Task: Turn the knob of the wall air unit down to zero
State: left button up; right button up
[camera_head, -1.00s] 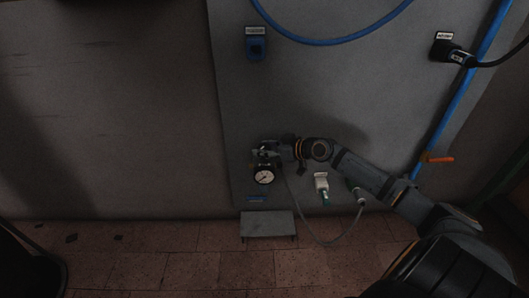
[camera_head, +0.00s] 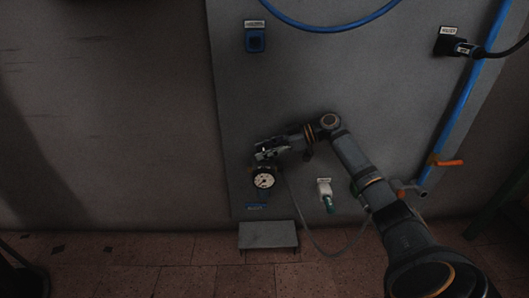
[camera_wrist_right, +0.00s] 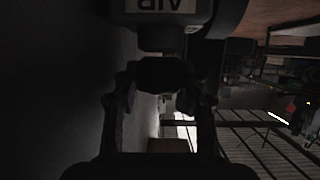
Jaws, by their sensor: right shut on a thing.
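The wall air unit shows as a round white gauge (camera_head: 264,181) low on the grey wall panel, with a small blue label below it. My right gripper (camera_head: 263,153) is just above the gauge, at the unit. In the right wrist view the unit's body (camera_wrist_right: 165,8) carries upside-down lettering that looks like "AIR". The dark knob (camera_wrist_right: 160,75) sits below it, between the two fingers of the right gripper (camera_wrist_right: 161,92), which is shut on it. The gauge needle is too small to read surely. My left gripper is out of view.
A grey step or shelf (camera_head: 268,235) stands out below the gauge. A pale fitting with a green end (camera_head: 326,194) is to the right. A hose hangs from the unit in a loop. A blue pipe (camera_head: 452,125) with an orange lever (camera_head: 447,162) runs farther right.

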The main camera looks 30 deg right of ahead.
jog(key=shift+f+n+g, duration=0.1)
jog(key=shift+n+g, duration=0.3)
jog(key=o, duration=1.2)
